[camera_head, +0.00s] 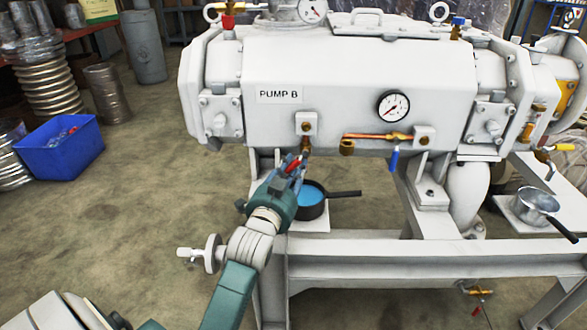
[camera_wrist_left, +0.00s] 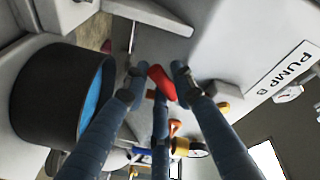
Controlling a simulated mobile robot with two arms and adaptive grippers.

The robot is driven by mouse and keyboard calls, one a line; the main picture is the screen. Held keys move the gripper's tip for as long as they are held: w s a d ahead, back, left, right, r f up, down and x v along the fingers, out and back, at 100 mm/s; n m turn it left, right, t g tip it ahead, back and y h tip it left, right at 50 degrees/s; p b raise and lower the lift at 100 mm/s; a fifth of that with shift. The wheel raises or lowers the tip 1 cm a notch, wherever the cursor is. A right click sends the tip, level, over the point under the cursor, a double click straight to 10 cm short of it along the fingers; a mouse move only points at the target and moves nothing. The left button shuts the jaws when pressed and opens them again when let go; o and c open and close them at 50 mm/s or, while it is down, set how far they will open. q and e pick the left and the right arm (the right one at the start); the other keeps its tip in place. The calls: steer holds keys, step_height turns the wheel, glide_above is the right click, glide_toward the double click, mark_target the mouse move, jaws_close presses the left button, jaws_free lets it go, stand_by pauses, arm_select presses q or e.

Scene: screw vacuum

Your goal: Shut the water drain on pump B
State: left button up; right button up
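Pump B (camera_head: 340,70) is a large white machine with its name plate (camera_head: 279,96) at the front left. A brass drain valve (camera_head: 306,143) hangs under it, with a red handle (camera_head: 292,167). The red handle (camera_wrist_left: 162,84) shows between the fingers in the left wrist view. My left gripper (camera_head: 299,164) is at this handle, its fingers spread around it with small gaps, not visibly clamped. A dark pan (camera_head: 312,211) with blue liquid stands below the valve; the pan (camera_wrist_left: 62,62) is at the left in the wrist view. My right gripper is in neither view.
A copper pipe (camera_head: 375,137) with a blue-handled valve (camera_head: 394,160) is right of the drain. A metal pot (camera_head: 534,203) stands at the far right. The white frame beam (camera_head: 420,252) runs in front. A blue crate (camera_head: 60,150) is on the floor at left.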

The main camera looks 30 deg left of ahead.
arm_select(q)
jaws_close()
